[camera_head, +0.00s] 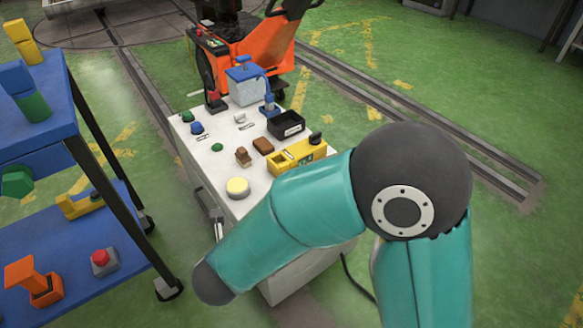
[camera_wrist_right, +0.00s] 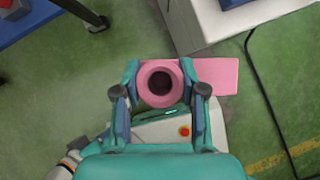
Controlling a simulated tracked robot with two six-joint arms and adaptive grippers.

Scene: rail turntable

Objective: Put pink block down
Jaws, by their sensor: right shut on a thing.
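The pink block (camera_wrist_right: 218,76) shows in the right wrist view. It has a round, ring-like end with a dark hole and a flat slab reaching to the right. My right gripper (camera_wrist_right: 160,88) is shut on the round end, one finger on each side. The block appears to be held above the green floor, beside the white cabinet; its exact height is unclear. In the head view my teal right arm crosses the lower right, and the right gripper and the block are hidden. My left gripper is in neither view.
A blue shelf cart (camera_head: 70,240) stands at left. An orange machine (camera_head: 255,40) and rails are behind. A black cable (camera_wrist_right: 252,75) lies at right.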

